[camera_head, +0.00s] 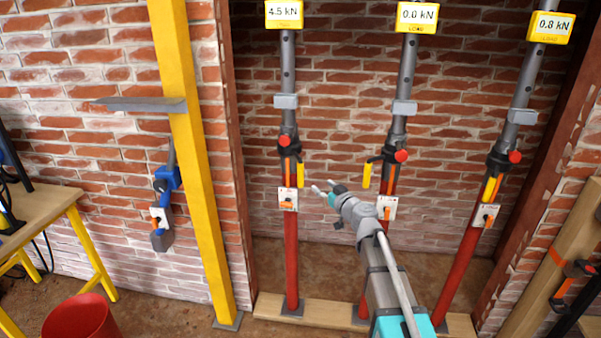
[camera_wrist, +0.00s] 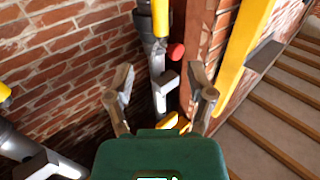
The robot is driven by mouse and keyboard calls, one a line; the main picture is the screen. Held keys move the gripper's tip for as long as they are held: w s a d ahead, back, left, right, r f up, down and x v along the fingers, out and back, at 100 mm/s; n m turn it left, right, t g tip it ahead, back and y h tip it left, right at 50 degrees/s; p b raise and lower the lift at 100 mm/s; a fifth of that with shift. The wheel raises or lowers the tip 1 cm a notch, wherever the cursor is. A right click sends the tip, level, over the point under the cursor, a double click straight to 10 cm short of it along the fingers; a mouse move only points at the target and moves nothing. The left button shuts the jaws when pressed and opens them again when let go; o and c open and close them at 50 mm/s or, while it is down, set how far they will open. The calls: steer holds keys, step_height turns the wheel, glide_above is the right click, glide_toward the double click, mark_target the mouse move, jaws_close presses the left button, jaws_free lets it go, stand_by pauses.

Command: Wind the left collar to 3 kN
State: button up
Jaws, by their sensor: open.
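The left prop has a red lower tube (camera_head: 291,250) and a grey upper tube (camera_head: 287,70). Its yellow display (camera_head: 284,14) reads 4.5 kN. Its dark collar (camera_head: 289,146) has a red knob and a hanging yellow handle (camera_head: 300,172). My gripper (camera_head: 327,190) is right of this prop, lower than the collar. In the wrist view my gripper (camera_wrist: 163,92) is open and empty, its fingers framing the prop's grey tube and block (camera_wrist: 166,88). The collar (camera_wrist: 155,45) and red knob (camera_wrist: 176,52) appear beyond the fingertips.
The middle prop's display (camera_head: 417,17) reads 0.0 kN; the right prop's display (camera_head: 550,27) reads 0.8 kN. My arm crosses in front of the middle prop. A yellow post (camera_head: 190,170) with a grey shelf (camera_head: 140,104) stands left. A red bucket (camera_head: 80,318) is at lower left.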

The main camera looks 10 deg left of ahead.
mark_target(303, 170)
stand_by(0.3)
steer(key=x, duration=1.3)
steer(key=shift+w+a, duration=0.3)
jaws_close()
